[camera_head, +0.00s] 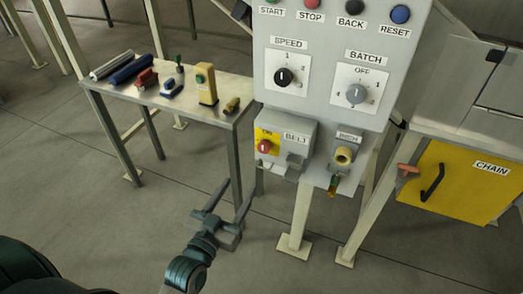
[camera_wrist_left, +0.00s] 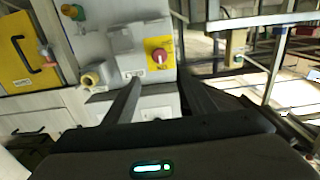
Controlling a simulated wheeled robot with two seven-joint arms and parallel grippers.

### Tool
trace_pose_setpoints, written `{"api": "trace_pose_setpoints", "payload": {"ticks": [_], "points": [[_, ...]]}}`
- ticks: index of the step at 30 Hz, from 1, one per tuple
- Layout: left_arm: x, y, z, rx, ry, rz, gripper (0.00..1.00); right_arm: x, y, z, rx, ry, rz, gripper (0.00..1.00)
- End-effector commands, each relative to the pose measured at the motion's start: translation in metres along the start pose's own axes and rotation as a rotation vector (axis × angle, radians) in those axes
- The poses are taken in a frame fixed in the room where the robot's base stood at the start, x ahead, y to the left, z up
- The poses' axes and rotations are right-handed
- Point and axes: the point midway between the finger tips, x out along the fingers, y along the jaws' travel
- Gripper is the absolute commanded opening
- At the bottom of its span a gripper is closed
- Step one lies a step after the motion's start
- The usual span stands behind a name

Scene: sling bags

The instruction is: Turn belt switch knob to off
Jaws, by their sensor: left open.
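The belt switch box (camera_head: 288,150) is a grey box labelled BELT, low on the left of the grey control panel. Its red knob (camera_head: 265,146) sits on a yellow plate at the box's left side. The knob (camera_wrist_left: 159,56) also shows in the left wrist view, beyond my fingers, on the yellow plate. My left gripper (camera_head: 222,207) is open and empty, below and left of the box in the head view, apart from the knob. The knob's setting is too small to tell. My right gripper is not in view.
The panel carries a SPEED dial (camera_head: 284,77), a BATCH dial (camera_head: 356,94) and push buttons above. A yellow INCH knob (camera_head: 343,156) is beside the belt box. A table (camera_head: 217,117) with tools stands left. A yellow CHAIN door (camera_head: 462,182) is right. Floor below is open.

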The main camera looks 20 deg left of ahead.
Motion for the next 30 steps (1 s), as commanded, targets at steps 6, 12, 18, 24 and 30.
{"api": "trace_pose_setpoints", "payload": {"ticks": [6,12,18,24,30], "points": [[0.022,0.0,-0.002,-0.001,0.002,0.0,0.51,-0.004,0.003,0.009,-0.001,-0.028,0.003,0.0],[0.052,0.0,-0.003,-0.001,0.002,0.0,0.51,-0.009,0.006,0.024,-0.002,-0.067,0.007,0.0],[0.087,0.0,-0.002,-0.002,0.001,0.0,0.51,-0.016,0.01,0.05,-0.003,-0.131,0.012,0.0],[0.122,0.0,-0.002,0.0,0.001,0.0,0.51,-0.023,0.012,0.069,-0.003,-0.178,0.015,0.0],[0.151,0.0,-0.001,-0.001,0.001,0.0,0.51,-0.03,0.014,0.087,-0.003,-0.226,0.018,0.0]]}}
